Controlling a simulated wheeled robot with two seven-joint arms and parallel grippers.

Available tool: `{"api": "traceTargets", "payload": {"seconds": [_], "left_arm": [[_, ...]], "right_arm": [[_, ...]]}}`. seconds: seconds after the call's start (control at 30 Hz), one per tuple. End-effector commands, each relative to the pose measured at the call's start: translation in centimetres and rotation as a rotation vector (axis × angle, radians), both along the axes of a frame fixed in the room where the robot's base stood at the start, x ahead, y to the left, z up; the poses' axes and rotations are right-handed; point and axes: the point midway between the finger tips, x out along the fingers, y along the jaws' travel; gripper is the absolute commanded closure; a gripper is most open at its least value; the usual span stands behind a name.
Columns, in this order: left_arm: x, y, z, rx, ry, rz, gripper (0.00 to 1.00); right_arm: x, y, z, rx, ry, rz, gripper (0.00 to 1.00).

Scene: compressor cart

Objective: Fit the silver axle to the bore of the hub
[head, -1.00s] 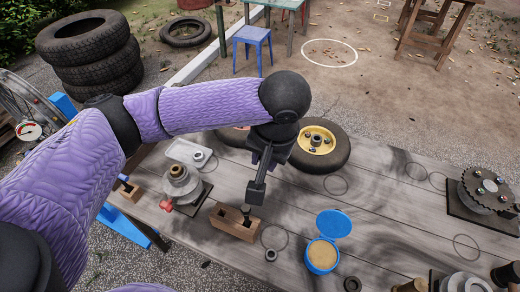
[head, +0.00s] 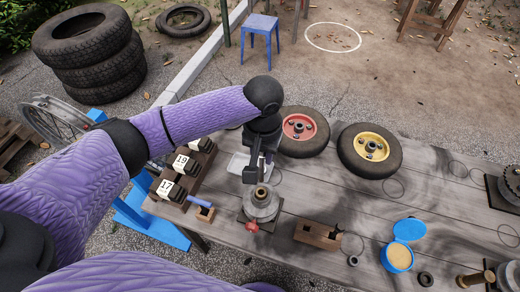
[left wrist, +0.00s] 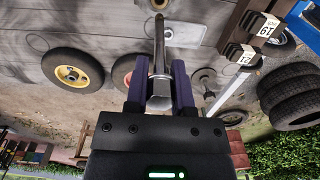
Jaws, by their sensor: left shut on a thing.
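The silver axle (left wrist: 160,42) sits between the fingers of my left gripper (left wrist: 160,88), which is shut on it. In the left wrist view its shank points away from the gripper toward a round grey part (left wrist: 158,5) at the top edge. In the head view my left gripper (head: 254,172) is just above and behind the grey stepped hub (head: 262,205), and the axle is mostly hidden. The hub stands upright on a dark base with a red knob in front. I cannot tell whether the axle tip touches the bore. My right gripper is not in view.
A wooden block (head: 318,235) lies right of the hub, with a blue tub (head: 398,256) beyond it. Red-rimmed (head: 299,130) and yellow-rimmed wheels (head: 370,150) lie behind. Numbered blocks (head: 172,190) stand to the left.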

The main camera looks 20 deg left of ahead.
Motion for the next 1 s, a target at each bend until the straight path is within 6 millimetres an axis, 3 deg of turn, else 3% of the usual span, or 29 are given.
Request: {"api": "traceTargets", "payload": {"seconds": [0.17,0.3,0.5,1.0], "left_arm": [[-0.1,0.0,0.4,-0.005,0.003,0.002,1.00],[0.0,0.0,-2.4,-0.005,0.002,0.002,1.00],[0.0,0.0,-4.5,-0.004,0.000,0.002,1.00],[0.0,0.0,-5.3,-0.004,0.000,0.001,1.00]], "right_arm": [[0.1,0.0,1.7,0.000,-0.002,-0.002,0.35],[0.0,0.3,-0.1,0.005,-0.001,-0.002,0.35],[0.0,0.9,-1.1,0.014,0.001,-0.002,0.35],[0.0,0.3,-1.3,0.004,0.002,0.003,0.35]]}}
